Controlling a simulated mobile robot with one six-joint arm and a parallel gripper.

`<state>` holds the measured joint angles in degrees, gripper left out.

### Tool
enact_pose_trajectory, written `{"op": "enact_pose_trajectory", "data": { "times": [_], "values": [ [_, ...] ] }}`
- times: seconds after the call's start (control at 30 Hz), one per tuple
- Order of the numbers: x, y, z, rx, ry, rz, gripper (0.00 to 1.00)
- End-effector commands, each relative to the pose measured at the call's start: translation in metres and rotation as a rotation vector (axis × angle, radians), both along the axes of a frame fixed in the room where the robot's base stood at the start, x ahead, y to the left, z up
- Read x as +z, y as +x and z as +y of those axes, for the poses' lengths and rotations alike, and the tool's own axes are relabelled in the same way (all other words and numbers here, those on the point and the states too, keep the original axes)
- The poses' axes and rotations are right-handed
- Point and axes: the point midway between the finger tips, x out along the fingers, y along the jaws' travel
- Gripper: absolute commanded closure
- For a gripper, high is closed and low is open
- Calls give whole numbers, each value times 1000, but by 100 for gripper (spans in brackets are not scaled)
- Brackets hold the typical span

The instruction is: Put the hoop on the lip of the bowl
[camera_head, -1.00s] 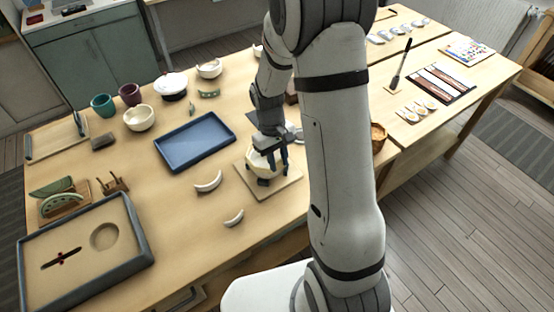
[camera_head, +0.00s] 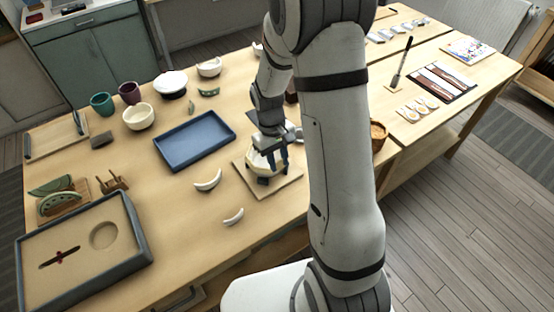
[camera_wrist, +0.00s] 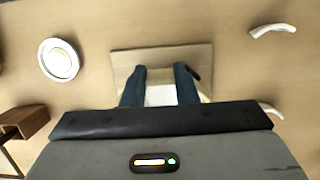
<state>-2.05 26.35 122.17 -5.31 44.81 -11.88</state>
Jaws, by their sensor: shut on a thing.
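The cream bowl (camera_head: 256,161) stands on a square wooden board in the middle of the table, with angular gaps in its wall. My gripper (camera_head: 270,158) is down at the bowl, its fingers pointing downward and partly covering it. In the wrist view my gripper (camera_wrist: 160,85) has its two dark blue fingers apart, shut on a pale thing between them. I cannot tell whether this is the hoop or a part of the bowl. A white ring-shaped thing (camera_wrist: 45,63) lies on the table at the left of the wrist view, clear of the board; whether it is the hoop is unclear.
The board (camera_head: 285,190) has bare table to its left, where two curved white shards (camera_head: 208,181) (camera_head: 233,217) lie. A blue tray (camera_head: 195,168) is behind them. A grey-rimmed tray (camera_head: 140,262) is at front left. A basket (camera_head: 379,142) is partly behind my arm.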

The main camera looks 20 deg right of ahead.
Motion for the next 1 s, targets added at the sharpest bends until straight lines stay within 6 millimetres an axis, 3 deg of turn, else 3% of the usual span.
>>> {"op": "enact_pose_trajectory", "data": {
  "times": [0.9, 0.93, 1.0],
  "values": [
    [-5, 0, 0, 0, 0, 0, 99],
    [-5, 0, 0, 0, 0, 0, 73],
    [-5, 0, 0, 0, 0, 0, 67]
  ]
}}
